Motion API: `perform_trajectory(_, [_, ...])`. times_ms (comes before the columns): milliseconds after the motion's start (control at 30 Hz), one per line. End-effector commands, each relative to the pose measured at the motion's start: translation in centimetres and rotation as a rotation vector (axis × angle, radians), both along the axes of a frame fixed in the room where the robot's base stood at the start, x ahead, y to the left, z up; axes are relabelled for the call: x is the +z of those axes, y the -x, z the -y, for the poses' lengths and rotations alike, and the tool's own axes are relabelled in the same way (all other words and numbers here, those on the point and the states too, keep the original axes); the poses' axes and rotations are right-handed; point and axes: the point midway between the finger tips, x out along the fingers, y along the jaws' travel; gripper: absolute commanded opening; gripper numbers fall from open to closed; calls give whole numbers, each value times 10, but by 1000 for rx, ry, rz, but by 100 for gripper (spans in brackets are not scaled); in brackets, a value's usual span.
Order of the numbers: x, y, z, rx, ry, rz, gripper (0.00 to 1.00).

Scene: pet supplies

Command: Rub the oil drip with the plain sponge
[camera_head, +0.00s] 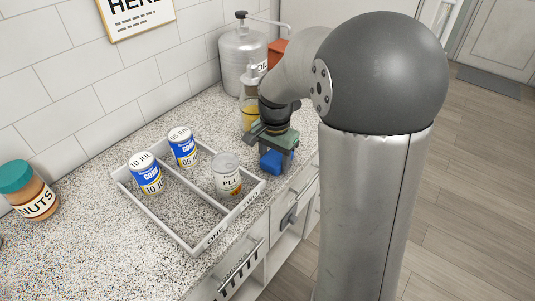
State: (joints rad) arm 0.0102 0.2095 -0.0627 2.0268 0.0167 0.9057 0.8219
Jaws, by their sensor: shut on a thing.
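My gripper (275,147) is at the front right of the speckled counter, pointing down. It is shut on a blue block (271,162), which looks like the sponge. The block is low over the counter near its front edge; I cannot tell if it touches the surface. A bottle with yellow liquid (248,118), likely oil, stands just behind and left of my gripper, partly hidden by my arm. I cannot make out an oil drip; my gripper and arm hide part of the counter there.
A divided white tray (178,230) left of my gripper holds two blue-and-white cans (147,172) (183,147) and a labelled glass jar (226,175). A nut jar (33,191) stands far left. A metal tank (242,55) and a red box (277,53) are behind.

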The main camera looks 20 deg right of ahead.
Motion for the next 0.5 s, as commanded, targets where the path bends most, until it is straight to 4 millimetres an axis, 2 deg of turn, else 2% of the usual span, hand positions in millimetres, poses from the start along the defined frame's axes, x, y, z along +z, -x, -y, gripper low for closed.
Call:
perform_trajectory(267, [1, 20, 12, 4, 0, 0, 34])
perform_trajectory(400, [27, 19, 12, 5, 1, 1, 34])
perform_trajectory(500, [34, 19, 12, 4, 1, -1, 34])
